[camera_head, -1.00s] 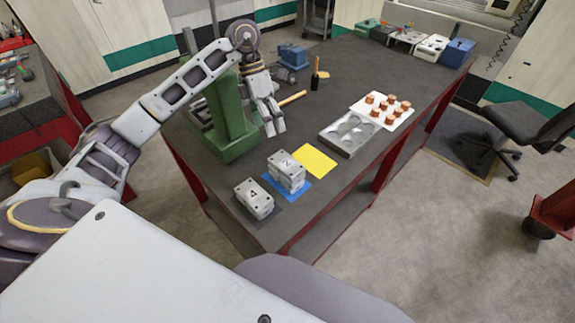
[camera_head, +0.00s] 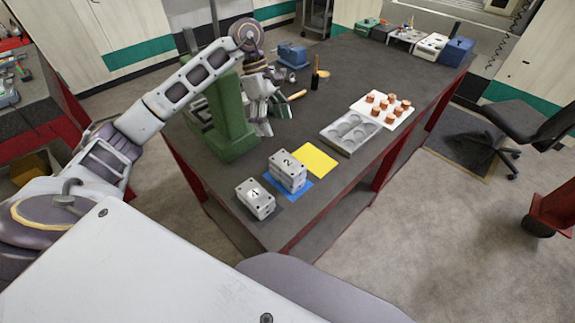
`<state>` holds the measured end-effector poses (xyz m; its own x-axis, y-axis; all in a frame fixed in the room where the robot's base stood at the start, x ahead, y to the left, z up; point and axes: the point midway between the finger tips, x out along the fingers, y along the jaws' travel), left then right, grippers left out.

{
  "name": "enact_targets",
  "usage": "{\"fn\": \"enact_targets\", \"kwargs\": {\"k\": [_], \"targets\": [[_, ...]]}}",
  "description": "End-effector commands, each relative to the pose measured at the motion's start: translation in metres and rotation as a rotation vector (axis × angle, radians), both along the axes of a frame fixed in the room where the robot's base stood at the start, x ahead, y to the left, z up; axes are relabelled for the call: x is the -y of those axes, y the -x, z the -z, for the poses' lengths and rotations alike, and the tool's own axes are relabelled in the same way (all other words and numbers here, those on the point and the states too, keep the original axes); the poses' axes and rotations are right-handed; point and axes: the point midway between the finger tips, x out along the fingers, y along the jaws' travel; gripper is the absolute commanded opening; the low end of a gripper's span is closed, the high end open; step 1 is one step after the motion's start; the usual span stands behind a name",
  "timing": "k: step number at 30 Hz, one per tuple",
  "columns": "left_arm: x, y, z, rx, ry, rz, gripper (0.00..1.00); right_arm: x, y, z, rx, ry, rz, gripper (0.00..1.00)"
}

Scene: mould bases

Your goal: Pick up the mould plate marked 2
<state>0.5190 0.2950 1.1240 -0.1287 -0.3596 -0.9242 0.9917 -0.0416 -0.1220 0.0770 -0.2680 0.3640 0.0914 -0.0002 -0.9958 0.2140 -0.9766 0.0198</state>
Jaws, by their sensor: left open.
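The mould plate marked 2 (camera_head: 287,164) is a grey metal block on the blue mat (camera_head: 298,194) near the table's front corner. It looks stacked on another grey plate. A second grey mould block (camera_head: 255,198), with a mark on top that looks like 4, sits on a dark mat just in front and to the left. My left gripper (camera_head: 272,122) is open and empty beyond the plate marked 2, beside the green stand, apart from the plates. My right gripper is not in view.
A green press-like stand (camera_head: 228,125) rises left of the plates. A yellow mat (camera_head: 315,160) lies bare behind the blue one. A grey tray with round hollows (camera_head: 350,132) and a white tray of copper pieces (camera_head: 387,108) stand right. A hammer-like tool (camera_head: 297,95) lies behind.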

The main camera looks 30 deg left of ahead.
Motion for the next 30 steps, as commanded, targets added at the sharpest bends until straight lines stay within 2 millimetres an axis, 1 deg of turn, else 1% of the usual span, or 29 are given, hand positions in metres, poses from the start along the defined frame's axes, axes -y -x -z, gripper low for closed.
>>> {"fn": "enact_targets", "kwargs": {"k": [6, 12, 25, 30], "targets": [[0.0004, -0.0006, -0.0001, 0.072, 0.027, 0.178, 0.82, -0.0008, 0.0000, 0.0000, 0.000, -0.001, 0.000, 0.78], [0.0004, -0.0006, -0.0001, 0.110, 0.040, 0.274, 0.82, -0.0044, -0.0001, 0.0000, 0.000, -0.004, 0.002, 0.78], [0.0005, -0.0005, 0.0003, 0.117, 0.043, 0.293, 0.82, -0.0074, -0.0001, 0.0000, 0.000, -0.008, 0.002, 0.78], [0.0026, 0.0004, 0.0058, 0.115, 0.043, 0.292, 0.82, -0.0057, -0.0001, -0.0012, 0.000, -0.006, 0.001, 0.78]]}}
